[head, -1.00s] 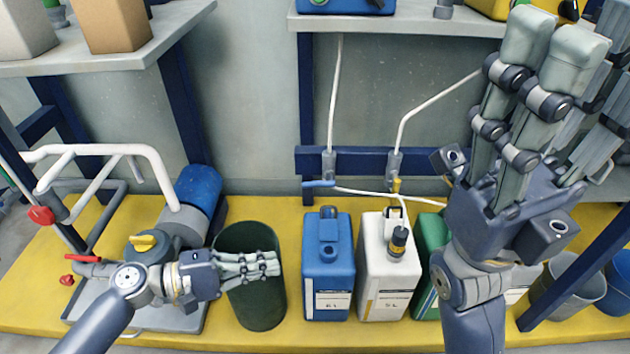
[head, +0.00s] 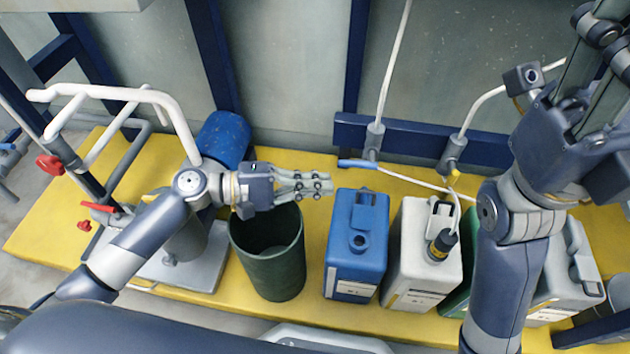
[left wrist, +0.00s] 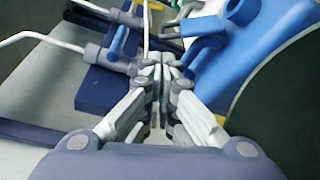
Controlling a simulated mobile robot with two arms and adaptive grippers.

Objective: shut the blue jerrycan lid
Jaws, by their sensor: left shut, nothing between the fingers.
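The blue jerrycan (head: 342,265) stands upright on the yellow platform, between the dark green bin and the white jerrycan. Its round mouth piece (head: 358,241) shows on the front of its top, with the raised handle behind; I cannot tell clearly how the lid sits. My left gripper (head: 327,186) is shut and empty, just behind and left of the jerrycan's top, above the bin's far rim. In the left wrist view the shut fingertips (left wrist: 160,75) are beside the blue jerrycan (left wrist: 275,45). My right gripper (head: 592,45) is at the upper right, its fingertips cut off.
The dark green bin (head: 268,270) stands open at left. The white jerrycan (head: 425,260) with a black-topped fitting stands at right. A blue-handled valve (head: 372,150) with a white hose is behind the blue jerrycan. A grey jerrycan (head: 562,270) is farther right, partly hidden by my right arm.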

